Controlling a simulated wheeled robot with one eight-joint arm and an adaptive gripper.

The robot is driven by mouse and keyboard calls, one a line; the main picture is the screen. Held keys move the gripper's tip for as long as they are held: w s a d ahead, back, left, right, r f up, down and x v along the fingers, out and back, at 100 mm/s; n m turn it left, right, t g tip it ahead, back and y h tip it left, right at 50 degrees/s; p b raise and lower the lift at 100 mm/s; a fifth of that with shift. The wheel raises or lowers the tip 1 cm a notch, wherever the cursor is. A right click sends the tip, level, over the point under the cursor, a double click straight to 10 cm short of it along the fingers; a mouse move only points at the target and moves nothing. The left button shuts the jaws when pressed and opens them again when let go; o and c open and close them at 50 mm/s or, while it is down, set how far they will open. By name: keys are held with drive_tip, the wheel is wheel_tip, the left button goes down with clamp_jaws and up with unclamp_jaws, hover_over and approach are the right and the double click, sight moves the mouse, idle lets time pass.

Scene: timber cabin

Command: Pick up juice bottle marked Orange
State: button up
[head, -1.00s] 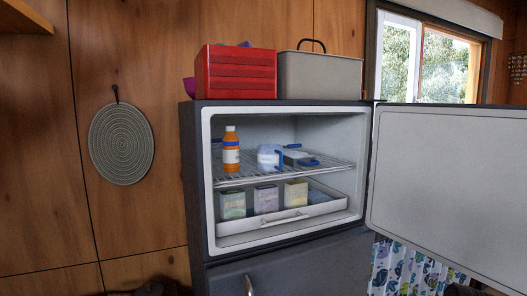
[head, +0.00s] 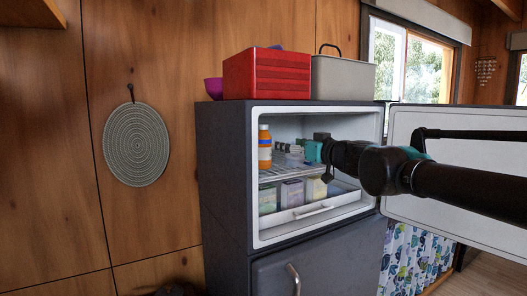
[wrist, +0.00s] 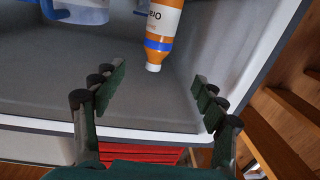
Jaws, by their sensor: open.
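The orange juice bottle (head: 265,150) with a white cap stands upright on the wire shelf (head: 270,176), at the left side of the open compartment. In the wrist view, which looks upside down, the bottle (wrist: 160,28) shows its blue band, white cap and part of a label reading "Ora". My gripper (head: 283,147) reaches into the compartment from the right, to the right of the bottle. In the wrist view my gripper (wrist: 158,82) is open and empty, its fingers spread to either side of the bottle's line. The bottle's cap is just beyond the fingertips, apart from them.
A clear jug with blue parts (wrist: 80,10) is near the bottle. Several cartons (head: 292,192) stand in the drawer below the shelf. The open door (head: 455,170) is at the right. A red crate (head: 266,74) and a grey bin (head: 343,78) sit on top.

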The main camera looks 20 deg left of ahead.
sight(268, 140)
drive_tip(key=x, duration=0.9)
drive_tip(key=shift+w+a+f, duration=0.1)
drive_tip(key=shift+w+a, duration=0.15)
drive_tip(key=shift+a, duration=0.05)
drive_tip(key=shift+x, duration=2.65)
drive_tip(key=shift+w+d+f, duration=0.15)
clamp_jaws()
